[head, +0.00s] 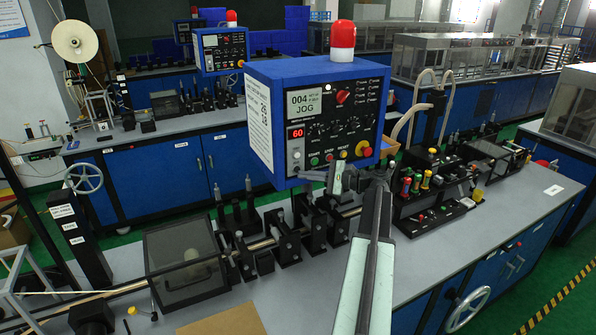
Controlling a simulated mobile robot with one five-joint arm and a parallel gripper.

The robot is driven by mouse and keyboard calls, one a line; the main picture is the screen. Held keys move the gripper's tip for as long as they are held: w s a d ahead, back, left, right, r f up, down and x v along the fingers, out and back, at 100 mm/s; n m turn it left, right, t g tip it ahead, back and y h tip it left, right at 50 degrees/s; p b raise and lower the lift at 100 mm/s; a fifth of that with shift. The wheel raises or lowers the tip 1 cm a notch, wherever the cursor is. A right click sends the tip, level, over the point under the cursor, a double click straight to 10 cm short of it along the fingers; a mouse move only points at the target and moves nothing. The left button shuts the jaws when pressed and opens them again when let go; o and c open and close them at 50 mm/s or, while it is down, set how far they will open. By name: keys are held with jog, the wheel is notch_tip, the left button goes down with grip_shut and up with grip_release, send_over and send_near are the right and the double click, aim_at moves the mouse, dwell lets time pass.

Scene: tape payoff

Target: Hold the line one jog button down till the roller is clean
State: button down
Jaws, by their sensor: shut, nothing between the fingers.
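The blue control box (262,90) stands over the front bench with a red beacon on top. Its dark panel has a screen reading "004" and "JOG", a red "60" display, dials and a bottom row of coloured buttons. A green button (314,160) and a red emergency knob (363,149) show in that row. Small button labels are too blurred to read surely. My gripper (330,177) is shut and empty, at the panel's lower edge just below the buttons; I cannot tell whether it touches one. The roller cannot be made out surely among the bench's dark fixtures (285,235).
A clear-sided covered box (187,262) stands on the bench at left. A dark rack with coloured-capped parts (432,190) stands to the right. A second blue control box (221,50) is on the bench behind.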

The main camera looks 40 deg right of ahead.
jog(key=shift+w, duration=0.15)
dwell(0.8)
jog(key=shift+w+d, duration=0.1)
jog(key=shift+w, duration=0.25)
jog(key=shift+w+d, duration=0.15)
jog(key=shift+w, duration=0.2)
dwell(6.3)
